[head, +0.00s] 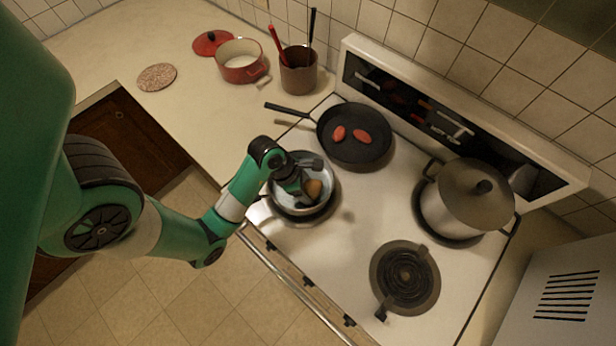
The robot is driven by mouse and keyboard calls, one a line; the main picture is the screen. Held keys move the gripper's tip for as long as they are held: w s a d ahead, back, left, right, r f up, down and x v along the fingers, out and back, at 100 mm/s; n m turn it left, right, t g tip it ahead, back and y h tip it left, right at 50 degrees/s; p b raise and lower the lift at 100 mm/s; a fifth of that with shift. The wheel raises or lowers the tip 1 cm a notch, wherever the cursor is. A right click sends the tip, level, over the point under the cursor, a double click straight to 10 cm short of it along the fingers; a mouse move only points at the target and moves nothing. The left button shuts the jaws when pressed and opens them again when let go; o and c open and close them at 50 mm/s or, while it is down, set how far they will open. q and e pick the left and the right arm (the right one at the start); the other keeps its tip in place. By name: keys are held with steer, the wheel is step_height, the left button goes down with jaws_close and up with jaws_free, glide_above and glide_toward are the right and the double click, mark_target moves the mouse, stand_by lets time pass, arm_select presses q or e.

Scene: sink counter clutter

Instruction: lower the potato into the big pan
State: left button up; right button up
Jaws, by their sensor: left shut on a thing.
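My left gripper (303,187) is shut on a brown, rounded potato (315,188). Gripper and potato are over the silver pan (301,211) on the front left of the stove; I cannot tell whether the potato touches its bottom. My gripper hides part of that pan. The black frying pan (362,153) sits behind it on the stove and looks the larger of the two. Two reddish oval pieces (350,135) lie inside it, apart from my gripper. My right gripper is out of view.
A lidded steel pot (466,203) stands on the back right burner. The front right burner (404,277) is bare. On the left counter are a red pot (240,62), its red lid (211,42), a utensil crock (299,75) and a round trivet (157,77).

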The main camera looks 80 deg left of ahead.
mark_target(307, 188)
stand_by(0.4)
arm_select(q)
steer(key=o, duration=1.4)
steer(key=p+v, duration=0.2)
steer(key=v, duration=0.4)
steer(key=shift+w, duration=0.15)
steer(key=p+v, duration=0.5)
steer(key=shift+s+r, duration=0.2)
steer(key=shift+r, duration=0.15)
